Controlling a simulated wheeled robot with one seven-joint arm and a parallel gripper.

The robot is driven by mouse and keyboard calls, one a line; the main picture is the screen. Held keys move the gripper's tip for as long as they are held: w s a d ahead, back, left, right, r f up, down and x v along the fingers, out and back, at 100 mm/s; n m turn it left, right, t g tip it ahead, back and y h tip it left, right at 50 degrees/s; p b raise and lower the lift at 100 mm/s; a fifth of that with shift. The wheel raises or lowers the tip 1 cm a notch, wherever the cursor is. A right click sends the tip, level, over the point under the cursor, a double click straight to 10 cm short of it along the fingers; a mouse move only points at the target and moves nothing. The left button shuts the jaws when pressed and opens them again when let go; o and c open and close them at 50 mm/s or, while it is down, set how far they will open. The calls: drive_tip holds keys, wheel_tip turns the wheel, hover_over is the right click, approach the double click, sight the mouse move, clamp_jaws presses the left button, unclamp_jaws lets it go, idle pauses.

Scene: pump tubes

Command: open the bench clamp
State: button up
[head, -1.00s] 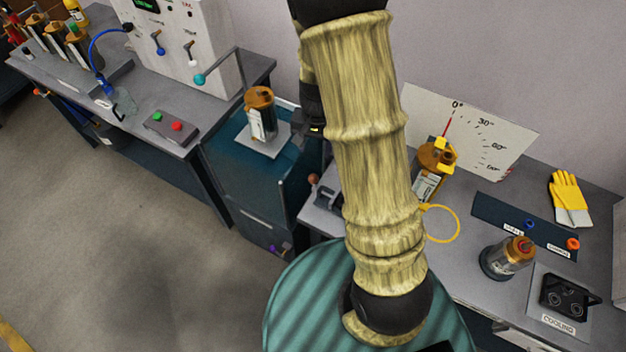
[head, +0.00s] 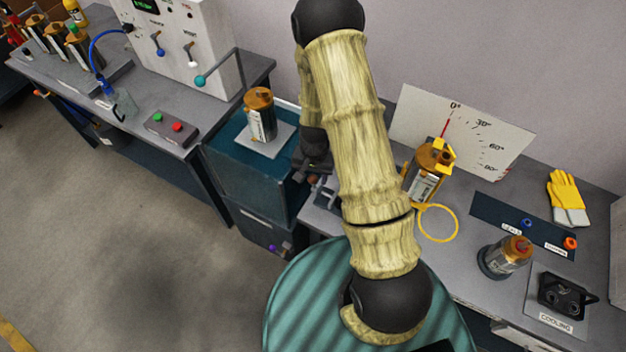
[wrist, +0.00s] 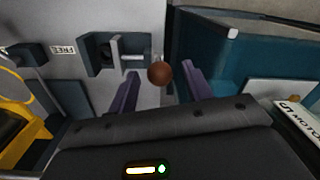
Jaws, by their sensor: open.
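The bench clamp (wrist: 104,52) shows in the wrist view as blue-grey jaw blocks with a pale bar. A brown ball knob (wrist: 160,73) is at its handle. In the head view, part of the clamp (head: 324,196) shows at the bench's left end; my arm hides the rest. My gripper (wrist: 160,69) is open, and its two purple fingers appear on either side of the knob in the wrist view. I cannot tell if they touch it. In the head view my gripper (head: 312,172) is dark and close above the clamp, covering the knob.
A pump tube with a yellow collar (head: 428,172) and a yellow ring (head: 438,223) stand right of my arm. A teal cabinet (head: 225,165) bearing another tube (head: 260,115) is to the left. A "FREE" label (wrist: 62,49) lies near the clamp.

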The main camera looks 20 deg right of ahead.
drive_tip(key=shift+f, duration=1.8)
clamp_jaws()
